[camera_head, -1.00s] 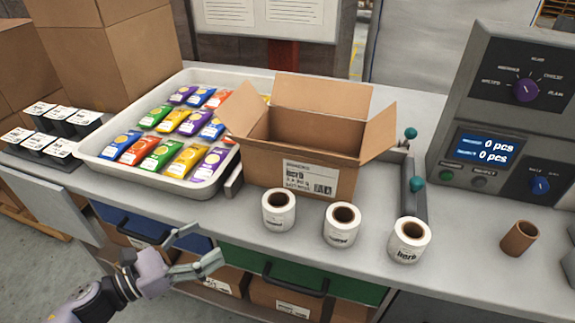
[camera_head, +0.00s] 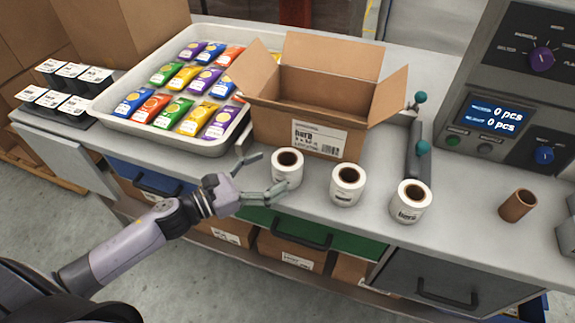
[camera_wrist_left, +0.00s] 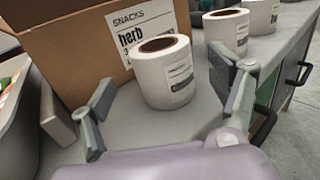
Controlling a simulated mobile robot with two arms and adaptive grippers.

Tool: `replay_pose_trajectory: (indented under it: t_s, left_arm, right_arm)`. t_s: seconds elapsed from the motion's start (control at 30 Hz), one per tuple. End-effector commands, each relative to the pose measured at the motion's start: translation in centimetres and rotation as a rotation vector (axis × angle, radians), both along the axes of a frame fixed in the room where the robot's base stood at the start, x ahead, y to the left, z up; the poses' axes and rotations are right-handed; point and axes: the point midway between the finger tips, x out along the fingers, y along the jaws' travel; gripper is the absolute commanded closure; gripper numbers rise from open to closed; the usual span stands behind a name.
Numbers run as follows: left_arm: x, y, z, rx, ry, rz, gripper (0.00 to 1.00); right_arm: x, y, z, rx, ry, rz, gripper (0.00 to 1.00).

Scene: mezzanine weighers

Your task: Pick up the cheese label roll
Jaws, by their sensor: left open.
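Three white label rolls with brown cores stand upright in a row on the grey bench: a left roll (camera_head: 287,169), a middle roll (camera_head: 347,186) and a right roll (camera_head: 410,203). Their print is too small to read surely, so I cannot tell which is the cheese roll. My left gripper (camera_head: 267,173) is open and empty at the bench's front edge, just left of the left roll. In the left wrist view, the left roll (camera_wrist_left: 166,75) stands ahead between the spread fingers, with its label facing right. My right gripper is not in view.
An open cardboard box (camera_head: 318,137) stands close behind the rolls. A white tray (camera_head: 103,112) of colourful packets is at the left. A brown empty core (camera_head: 517,205) and a weigher (camera_head: 500,95) are at the right. A green drawer (camera_head: 345,244) lies below the bench edge.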

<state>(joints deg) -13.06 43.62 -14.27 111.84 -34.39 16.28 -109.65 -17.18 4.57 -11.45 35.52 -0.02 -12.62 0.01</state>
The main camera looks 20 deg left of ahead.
Motion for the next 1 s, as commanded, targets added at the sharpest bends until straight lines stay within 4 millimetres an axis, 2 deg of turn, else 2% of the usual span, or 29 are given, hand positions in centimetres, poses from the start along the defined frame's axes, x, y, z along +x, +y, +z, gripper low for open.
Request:
replay_pose_trajectory:
  t_s: [0.2,0.4,0.7,1.0]
  left_arm:
    - [1.6,-1.5,0.6,-0.003,-0.002,-0.001,0.18]
    - [3.5,-3.2,0.4,-0.003,-0.002,0.0,0.18]
    - [3.9,-3.6,0.1,-0.001,0.0,0.0,0.18]
    - [3.8,-3.6,0.1,-0.001,0.0,0.0,0.37]
  right_arm:
    - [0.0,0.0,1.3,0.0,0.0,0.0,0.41]
    - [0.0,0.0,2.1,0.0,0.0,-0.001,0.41]
    - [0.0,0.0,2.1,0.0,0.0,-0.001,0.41]
    - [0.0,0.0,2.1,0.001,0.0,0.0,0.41]
